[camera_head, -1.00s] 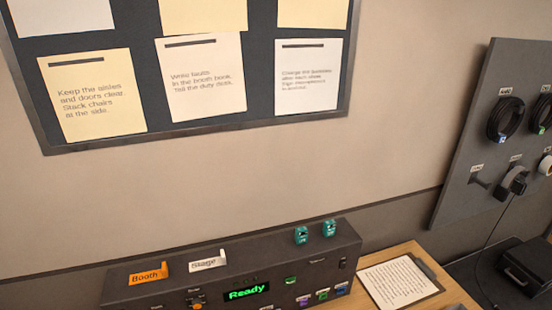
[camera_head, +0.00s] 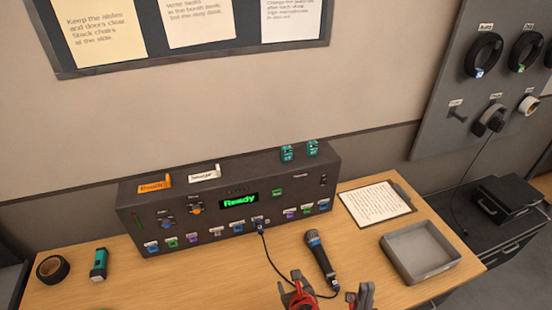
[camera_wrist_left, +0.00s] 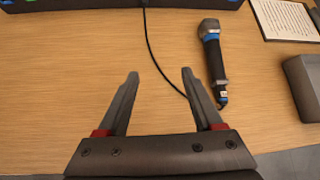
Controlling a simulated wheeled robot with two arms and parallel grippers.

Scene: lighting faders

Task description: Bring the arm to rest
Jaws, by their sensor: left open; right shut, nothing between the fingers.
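My left gripper (camera_head: 299,284) is at the bottom of the head view, over the front part of the desk, left of the microphone's lower end. Most of both arms is out of the picture.
A microphone (camera_head: 320,257) lies on the desk (camera_head: 200,280) with a black cable near the console (camera_head: 230,180), whose display reads Ready. A grey tray (camera_head: 420,275) and clipboard (camera_head: 375,202) are at right. Tape (camera_head: 52,268) and a small green-black device (camera_head: 98,264) lie at left.

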